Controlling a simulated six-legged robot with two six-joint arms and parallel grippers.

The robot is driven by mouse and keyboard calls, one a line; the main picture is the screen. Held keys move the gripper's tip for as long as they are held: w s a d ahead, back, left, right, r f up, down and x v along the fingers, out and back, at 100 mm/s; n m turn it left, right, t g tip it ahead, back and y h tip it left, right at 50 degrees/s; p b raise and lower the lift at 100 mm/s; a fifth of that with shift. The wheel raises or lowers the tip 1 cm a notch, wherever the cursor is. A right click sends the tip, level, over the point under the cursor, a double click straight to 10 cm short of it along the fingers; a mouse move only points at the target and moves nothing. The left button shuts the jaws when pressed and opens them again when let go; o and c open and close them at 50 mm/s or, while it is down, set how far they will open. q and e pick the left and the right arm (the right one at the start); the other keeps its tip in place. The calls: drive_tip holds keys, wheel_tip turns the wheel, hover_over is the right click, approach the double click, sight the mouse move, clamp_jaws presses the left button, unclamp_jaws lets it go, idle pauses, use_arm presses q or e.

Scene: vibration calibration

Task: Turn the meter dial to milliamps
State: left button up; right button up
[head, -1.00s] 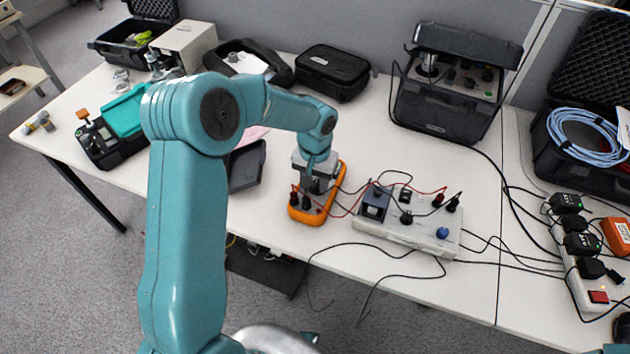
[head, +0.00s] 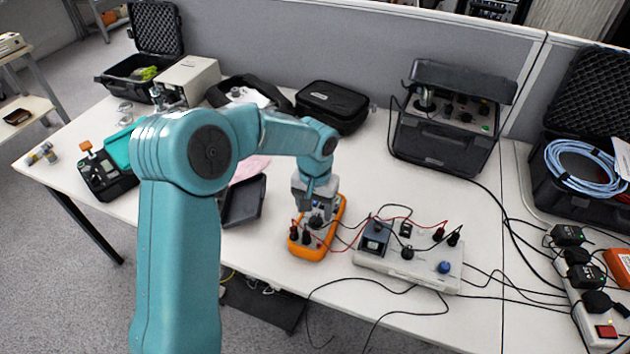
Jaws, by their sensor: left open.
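The orange meter (head: 335,213) lies on the white table, with dark plugs and red and black leads at its near end. Its dark round dial (head: 316,221) shows just below my left gripper (head: 314,209). My left gripper is open and points down over the meter, a little above the dial and apart from it as far as I can see. The gripper and wrist hide part of the meter's upper face. The dial's marking is too small to read. My right gripper is not in view.
A pale box (head: 420,269) with a blue knob stands right of the meter, joined by leads. A dark tray (head: 243,203) lies to the left. Black cases (head: 331,104) stand behind. A power strip (head: 588,300) is at the right. Loose cables hang over the front edge.

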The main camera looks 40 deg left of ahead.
sight(315, 220)
use_arm(q)
wheel_tip(315, 220, up, 13)
drive_tip(key=shift+p, duration=0.3)
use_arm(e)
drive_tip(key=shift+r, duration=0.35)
use_arm(q)
drive_tip(key=shift+f, duration=0.15)
